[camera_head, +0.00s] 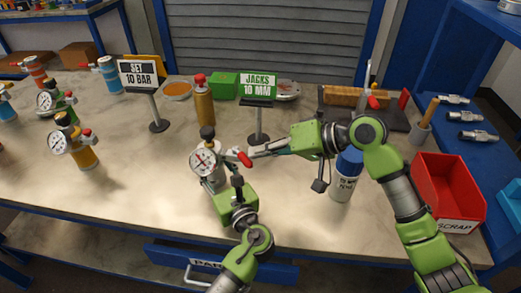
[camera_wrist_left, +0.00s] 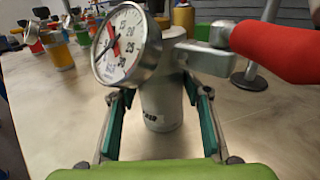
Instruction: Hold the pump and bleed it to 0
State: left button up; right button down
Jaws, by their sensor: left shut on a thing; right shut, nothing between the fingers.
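The pump (camera_head: 214,180) is a pale grey cylinder standing on the bench, with a round white dial gauge (camera_head: 205,161), a dark top knob and a red-handled lever (camera_head: 241,157). My left gripper (camera_head: 224,188) is shut around its body from the front. In the left wrist view the pump body (camera_wrist_left: 162,108) sits between the green finger pads, and the red handle (camera_wrist_left: 280,50) reaches right. The gauge (camera_wrist_left: 127,45) shows a red zone; its exact reading is unclear. My right gripper (camera_head: 254,154) is shut and empty, its fingertips at or very near the red handle's tip; contact is unclear.
A "SET 10 BAR" sign (camera_head: 138,74) and a "JACKS 10 MM" sign (camera_head: 258,87) stand behind the pump. Several other gauged vessels are at left. A blue-capped bottle (camera_head: 343,183) stands under my right arm. A red scrap bin (camera_head: 448,188) is at right.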

aim_at(247, 161)
jog(key=shift+s+a+f+m+t+h, duration=0.15)
jog(key=shift+s+f+m+t+h, duration=0.1)
jog(key=shift+m+t+h, duration=0.25)
jog(key=shift+m+t, duration=0.3)
jog(key=shift+m, duration=0.1)
jog(key=shift+s+a+r+m+t, duration=0.2)
jog(key=shift+s+a+m+t, duration=0.15)
jog(key=shift+m+t, duration=0.25)
jog(key=shift+s+a, duration=0.85)
jog(key=shift+a, duration=0.1)
jog(key=shift+s+a, duration=0.3)
jog(key=shift+a, duration=0.55)
jog(key=shift+w, duration=0.1)
